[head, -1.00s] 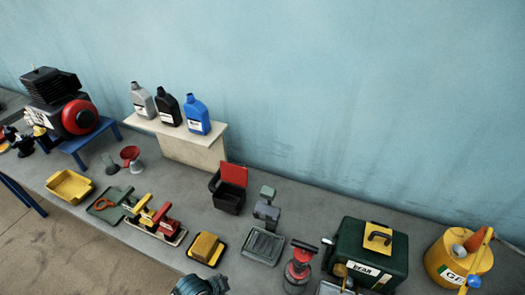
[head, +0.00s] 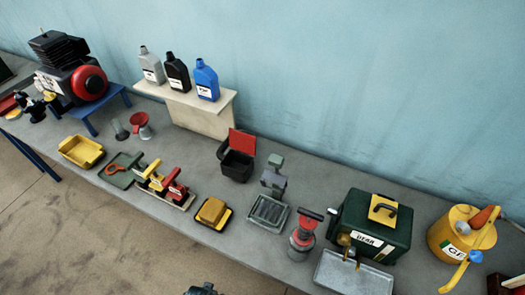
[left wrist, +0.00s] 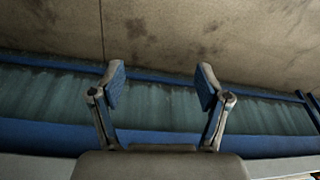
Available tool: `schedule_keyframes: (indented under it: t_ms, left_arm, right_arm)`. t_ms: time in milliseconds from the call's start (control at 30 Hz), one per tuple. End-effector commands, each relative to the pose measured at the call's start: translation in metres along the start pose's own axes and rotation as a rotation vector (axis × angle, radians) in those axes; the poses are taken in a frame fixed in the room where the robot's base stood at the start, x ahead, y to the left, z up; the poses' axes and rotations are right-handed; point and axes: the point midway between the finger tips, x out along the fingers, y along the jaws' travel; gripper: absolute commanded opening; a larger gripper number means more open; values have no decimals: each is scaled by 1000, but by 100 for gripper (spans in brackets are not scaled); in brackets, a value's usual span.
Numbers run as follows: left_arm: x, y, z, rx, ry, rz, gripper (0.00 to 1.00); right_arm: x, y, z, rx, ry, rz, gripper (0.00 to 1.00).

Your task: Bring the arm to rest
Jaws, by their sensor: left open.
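In the left wrist view my left gripper (left wrist: 161,88) is open, with its two blue-padded fingers spread apart and nothing between them. Beyond it are a concrete floor and a blue-edged strip. In the head view only a small dark part of my own arm shows at the bottom edge, well apart from the bench. My right gripper is in neither view.
A grey bench (head: 330,172) holds a compressor (head: 62,65), three bottles on a shelf (head: 205,119), a green gear-oil box (head: 350,229), a yellow can (head: 448,244), a red-topped pump (head: 302,240) and a metal tray (head: 350,277). Floor (head: 120,240) in front is clear.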

Motion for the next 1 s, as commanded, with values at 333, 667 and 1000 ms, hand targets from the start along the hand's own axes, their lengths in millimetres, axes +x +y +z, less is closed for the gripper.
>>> schedule_keyframes:
  t_ms: [333, 667, 1000]
  left_arm:
    - [172, 9, 139, 20, -101, 13, 76]
    - [216, 10, 258, 35, -152, 17, 76]
    - [217, 9, 270, 37, -156, 17, 76]
  right_arm:
    - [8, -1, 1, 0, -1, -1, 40]
    - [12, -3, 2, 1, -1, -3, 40]
    - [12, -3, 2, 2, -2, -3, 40]
